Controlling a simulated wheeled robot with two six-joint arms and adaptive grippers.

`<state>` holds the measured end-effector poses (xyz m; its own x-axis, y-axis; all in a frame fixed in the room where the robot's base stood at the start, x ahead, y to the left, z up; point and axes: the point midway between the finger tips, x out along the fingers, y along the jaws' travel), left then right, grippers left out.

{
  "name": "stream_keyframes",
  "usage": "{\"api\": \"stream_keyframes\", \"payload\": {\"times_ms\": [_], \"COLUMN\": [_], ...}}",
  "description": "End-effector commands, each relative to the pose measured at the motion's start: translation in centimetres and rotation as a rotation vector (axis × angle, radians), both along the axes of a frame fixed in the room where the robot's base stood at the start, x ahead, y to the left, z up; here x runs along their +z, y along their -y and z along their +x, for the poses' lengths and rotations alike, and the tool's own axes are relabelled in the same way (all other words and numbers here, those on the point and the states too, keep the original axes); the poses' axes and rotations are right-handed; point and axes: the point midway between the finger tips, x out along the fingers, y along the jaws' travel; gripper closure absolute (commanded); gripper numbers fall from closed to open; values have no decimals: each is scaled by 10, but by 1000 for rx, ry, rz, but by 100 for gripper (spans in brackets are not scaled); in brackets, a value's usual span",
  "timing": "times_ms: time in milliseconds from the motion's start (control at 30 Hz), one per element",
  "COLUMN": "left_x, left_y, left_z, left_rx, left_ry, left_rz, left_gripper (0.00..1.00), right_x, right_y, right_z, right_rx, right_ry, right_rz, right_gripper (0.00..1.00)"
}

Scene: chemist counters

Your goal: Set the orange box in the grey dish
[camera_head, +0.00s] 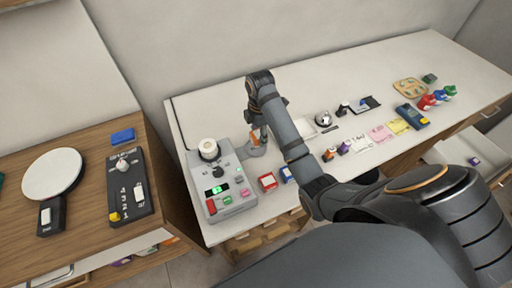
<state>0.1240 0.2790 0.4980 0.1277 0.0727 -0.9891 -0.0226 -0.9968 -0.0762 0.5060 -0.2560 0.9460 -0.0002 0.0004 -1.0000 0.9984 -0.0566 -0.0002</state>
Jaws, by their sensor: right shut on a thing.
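My right gripper (252,132) points down at the far side of the white counter, just right of the grey machine. It is shut on the orange box (253,140), of which only a small part shows. The grey dish (259,152) is directly below the box. The box's lower end is at or just above the dish; I cannot tell whether it touches. My forearm hides part of the counter to the right of the dish. My left gripper is not in view.
The grey machine (232,199) with colored buttons stands close left of the dish. A red-and-white box (267,181) lies in front. Several small items fill the counter's right half. A wooden counter at left holds a round white plate (54,173) and a black device (126,186).

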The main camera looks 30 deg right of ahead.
Motion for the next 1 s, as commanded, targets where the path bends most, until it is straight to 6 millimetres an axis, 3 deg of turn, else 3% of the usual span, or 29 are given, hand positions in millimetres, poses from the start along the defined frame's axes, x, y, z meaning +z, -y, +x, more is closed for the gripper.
{"api": "stream_keyframes", "payload": {"times_ms": [233, 467, 967, 1000], "left_x": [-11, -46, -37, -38], "left_y": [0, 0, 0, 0], "left_z": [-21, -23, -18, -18], "left_rx": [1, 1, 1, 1], "left_ry": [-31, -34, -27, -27], "left_rz": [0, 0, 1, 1], "left_gripper": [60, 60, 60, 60], "right_x": [-8, -46, -48, -49], "right_y": [-4, -8, -8, -8], "right_z": [4, 8, 7, 7], "right_rx": [-1, 0, -1, -1], "right_ry": [0, 1, 0, 0], "right_rz": [-1, -1, -1, -1], "right_gripper": [86, 86, 86, 48]}}
